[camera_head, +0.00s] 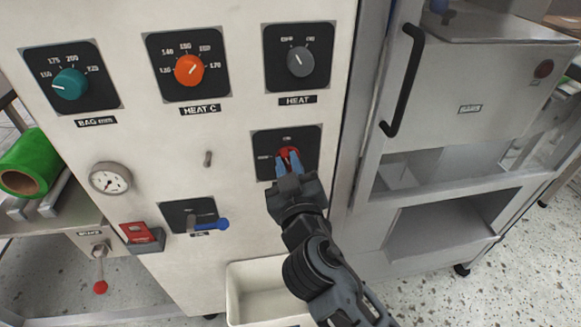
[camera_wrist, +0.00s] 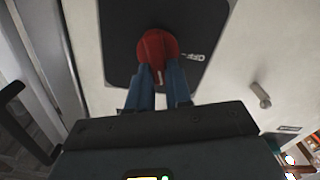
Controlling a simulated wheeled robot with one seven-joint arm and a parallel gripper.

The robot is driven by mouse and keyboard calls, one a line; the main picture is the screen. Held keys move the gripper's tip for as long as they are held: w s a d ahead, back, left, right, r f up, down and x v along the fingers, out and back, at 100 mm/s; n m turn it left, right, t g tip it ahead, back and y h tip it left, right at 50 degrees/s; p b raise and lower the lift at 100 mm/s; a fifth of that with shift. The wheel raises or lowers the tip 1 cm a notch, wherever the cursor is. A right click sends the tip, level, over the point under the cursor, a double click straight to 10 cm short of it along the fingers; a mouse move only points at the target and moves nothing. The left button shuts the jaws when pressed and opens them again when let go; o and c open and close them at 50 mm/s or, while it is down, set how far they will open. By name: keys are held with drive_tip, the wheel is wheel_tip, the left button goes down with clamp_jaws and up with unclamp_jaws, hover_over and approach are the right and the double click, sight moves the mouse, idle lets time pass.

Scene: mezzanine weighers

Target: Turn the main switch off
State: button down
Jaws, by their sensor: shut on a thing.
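The main switch is a red rotary knob (camera_head: 288,154) on a black plate (camera_head: 262,141) on the cream panel, below the HEAT dial. In the wrist view the red knob (camera_wrist: 157,50) shows a pale pointer mark at its lower edge, and the lettering "OFF" (camera_wrist: 194,57) stands to its right on the plate. My gripper (camera_head: 288,165) reaches up to the knob from below, and its two blue fingers (camera_wrist: 161,80) are shut on it. The fingers hide part of the knob and the plate's lower part.
The panel also holds a teal BAG mm dial (camera_head: 70,84), an orange HEAT C dial (camera_head: 189,70), a grey HEAT dial (camera_head: 300,61), a gauge (camera_head: 110,179) and a blue-handled lever (camera_head: 215,223). A cream bin (camera_head: 236,290) stands below. A black door handle (camera_head: 404,80) is at right.

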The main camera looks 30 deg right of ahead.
drive_tip(key=n, duration=0.3)
drive_tip(key=shift+a+f+n, duration=0.15)
drive_tip(key=shift+a+n, duration=0.1)
drive_tip(key=shift+n, duration=0.15)
drive_tip(key=shift+w+a+f+n+p, duration=0.1)
drive_tip(key=shift+f+n+p, duration=0.15)
drive_tip(key=shift+n, duration=1.4)
drive_tip(key=shift+a+f+n+p, duration=0.1)
drive_tip(key=shift+n+p, duration=0.15)
drive_tip(key=shift+n, duration=1.45)
drive_tip(key=shift+w+a+f+n+p, duration=0.1)
drive_tip(key=shift+f+n+p, duration=0.15)
drive_tip(key=shift+n, duration=1.4)
drive_tip(key=c, duration=1)
unclamp_jaws()
drive_tip(key=shift+c, duration=0.2)
drive_tip(key=shift+s, duration=0.1)
